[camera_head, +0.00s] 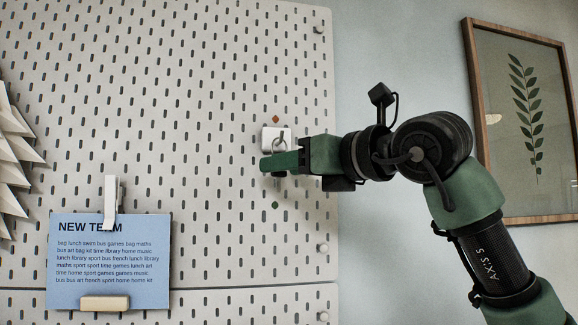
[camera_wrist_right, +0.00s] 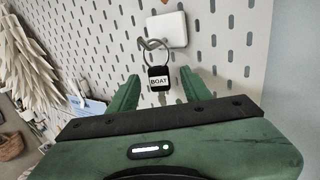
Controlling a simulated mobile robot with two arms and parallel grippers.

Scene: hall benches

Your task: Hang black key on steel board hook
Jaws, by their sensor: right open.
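The black key tag (camera_wrist_right: 159,84), labelled "BOAT", hangs below a grey metal loop in the right wrist view. The loop meets a curled metal hook (camera_wrist_right: 144,43) at a white plate (camera_wrist_right: 166,29) on the pale perforated board (camera_wrist_right: 216,70). The tag appears to hang from that hook, though the exact contact is small. My right gripper (camera_wrist_right: 161,90) is open, with its green fingers on either side of the tag and apart from it. In the head view the gripper (camera_head: 268,163) is just below the white plate (camera_head: 271,134) and the tag is hidden.
A blue "NEW TERM" notice (camera_head: 110,260) is clipped to the board at lower left. A white spiky paper decoration (camera_head: 12,150) is at the far left. A framed leaf picture (camera_head: 525,110) hangs on the wall at right. The board around the hook is mostly bare.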

